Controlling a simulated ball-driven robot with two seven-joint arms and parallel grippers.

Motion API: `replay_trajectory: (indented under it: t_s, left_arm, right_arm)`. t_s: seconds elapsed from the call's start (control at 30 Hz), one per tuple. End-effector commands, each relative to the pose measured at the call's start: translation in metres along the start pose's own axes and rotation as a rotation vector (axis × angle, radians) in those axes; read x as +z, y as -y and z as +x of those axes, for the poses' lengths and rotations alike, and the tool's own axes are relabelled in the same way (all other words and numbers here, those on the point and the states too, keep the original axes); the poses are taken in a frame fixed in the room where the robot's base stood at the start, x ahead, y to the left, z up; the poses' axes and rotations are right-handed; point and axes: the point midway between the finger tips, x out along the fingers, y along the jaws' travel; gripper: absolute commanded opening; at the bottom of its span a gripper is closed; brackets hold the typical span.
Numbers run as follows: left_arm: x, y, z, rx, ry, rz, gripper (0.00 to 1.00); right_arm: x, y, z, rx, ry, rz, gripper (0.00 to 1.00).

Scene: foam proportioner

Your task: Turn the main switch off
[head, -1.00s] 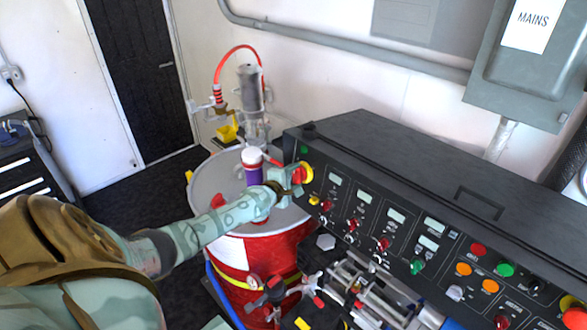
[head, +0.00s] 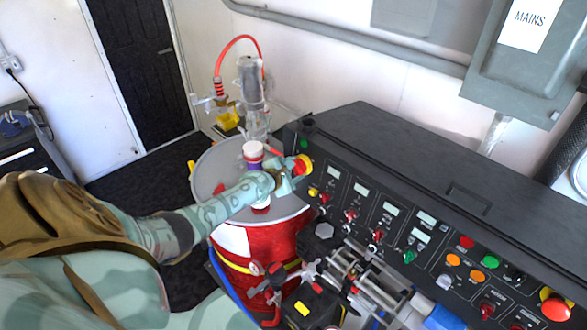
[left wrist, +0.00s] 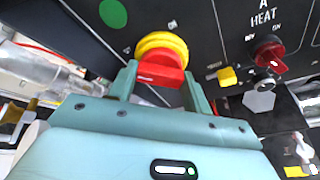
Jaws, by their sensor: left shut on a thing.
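The main switch (head: 303,165) is a red handle on a round yellow ring, at the left end of the black control panel. It shows large in the left wrist view (left wrist: 161,66), where the red handle lies roughly crosswise in the picture. My left gripper (head: 292,175) reaches it from the left. In the left wrist view its two fingers (left wrist: 158,84) stand on either side of the red handle and are shut on it. My right gripper is not in view.
The sloped control panel (head: 385,187) carries several knobs, displays and buttons. A red emergency button (head: 556,307) sits at lower right. A red drum (head: 262,243) stands beneath my left arm. A grey box labelled MAINS (head: 525,65) hangs on the wall.

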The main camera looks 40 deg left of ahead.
Motion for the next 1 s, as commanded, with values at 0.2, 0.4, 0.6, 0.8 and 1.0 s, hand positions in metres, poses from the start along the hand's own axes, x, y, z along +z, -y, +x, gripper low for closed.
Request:
replay_trajectory:
  t_s: [0.2, 0.4, 0.6, 0.8, 1.0]
  left_arm:
    - [-0.002, 0.002, 0.000, -0.004, -0.002, -0.005, 0.26]
    - [-0.002, 0.002, 0.000, -0.004, -0.002, -0.004, 0.69]
    - [-0.001, 0.001, 0.000, -0.002, -0.001, -0.003, 0.71]
    - [0.000, 0.000, -0.009, -0.002, -0.003, -0.001, 0.71]
    - [0.001, -0.003, -0.052, -0.005, -0.003, 0.003, 0.71]
  right_arm:
    - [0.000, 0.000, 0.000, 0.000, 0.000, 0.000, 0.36]
    - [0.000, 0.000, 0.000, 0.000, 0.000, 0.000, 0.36]
    - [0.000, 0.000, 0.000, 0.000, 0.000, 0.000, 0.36]
    - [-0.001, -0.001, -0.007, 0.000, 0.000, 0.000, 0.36]
    - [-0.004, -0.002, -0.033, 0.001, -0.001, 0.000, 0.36]
